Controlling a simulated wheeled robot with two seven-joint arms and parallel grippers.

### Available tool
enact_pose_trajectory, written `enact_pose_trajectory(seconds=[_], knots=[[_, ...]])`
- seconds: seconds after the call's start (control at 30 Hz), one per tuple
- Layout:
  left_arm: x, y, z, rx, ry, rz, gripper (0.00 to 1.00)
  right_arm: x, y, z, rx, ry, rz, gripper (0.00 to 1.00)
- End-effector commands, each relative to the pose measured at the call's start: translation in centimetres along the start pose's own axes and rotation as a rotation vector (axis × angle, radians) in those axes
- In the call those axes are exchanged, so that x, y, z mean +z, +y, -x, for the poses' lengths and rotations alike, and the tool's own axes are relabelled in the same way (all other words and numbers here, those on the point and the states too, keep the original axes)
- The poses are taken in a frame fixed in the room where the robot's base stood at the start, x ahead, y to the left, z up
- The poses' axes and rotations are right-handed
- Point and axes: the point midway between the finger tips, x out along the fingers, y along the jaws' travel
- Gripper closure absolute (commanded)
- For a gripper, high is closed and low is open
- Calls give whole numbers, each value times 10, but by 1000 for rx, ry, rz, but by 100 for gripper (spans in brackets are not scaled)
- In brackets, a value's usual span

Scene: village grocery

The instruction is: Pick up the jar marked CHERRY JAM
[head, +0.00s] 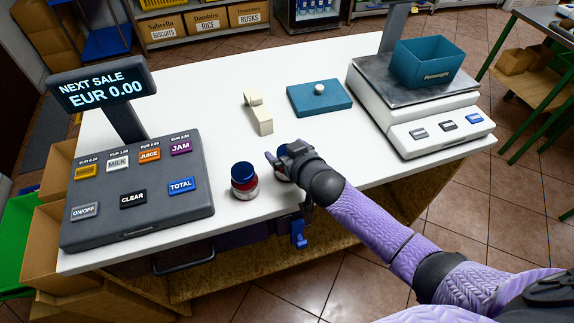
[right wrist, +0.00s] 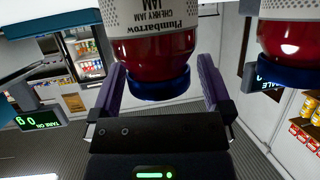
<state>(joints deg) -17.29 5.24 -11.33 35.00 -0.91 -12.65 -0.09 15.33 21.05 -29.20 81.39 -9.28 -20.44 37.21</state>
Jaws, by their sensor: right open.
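A jar with a red body, a blue lid and a label reading Plumbarrow CHERRY JAM (right wrist: 158,55) appears upside down in the right wrist view, between the two spread fingers of my right gripper (right wrist: 163,88). In the head view my right gripper (head: 284,157) is low over the counter, and only part of this jar (head: 281,174) shows behind it. The fingers are open at the jar; whether they touch it cannot be told. My left gripper is not in view.
A second red jar with a blue lid (head: 243,181) stands close by on the left; it also shows in the right wrist view (right wrist: 288,45). The till (head: 140,190) is left, the scale (head: 415,105) right. A teal block (head: 318,100) and a cream object (head: 258,115) lie behind.

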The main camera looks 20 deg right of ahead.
Motion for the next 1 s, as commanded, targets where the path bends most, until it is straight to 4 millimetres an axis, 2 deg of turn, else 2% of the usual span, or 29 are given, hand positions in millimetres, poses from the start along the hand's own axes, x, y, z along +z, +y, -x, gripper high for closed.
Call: enact_pose_trajectory(seconds=[0.17,0.63,0.9,1.0], knots=[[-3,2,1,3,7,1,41,-1,0,0,0,0,0,0],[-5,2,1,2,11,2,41,0,0,0,-1,0,0,100],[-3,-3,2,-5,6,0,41,-2,0,1,-1,2,0,100],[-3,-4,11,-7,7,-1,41,-18,0,7,0,4,-1,100]])
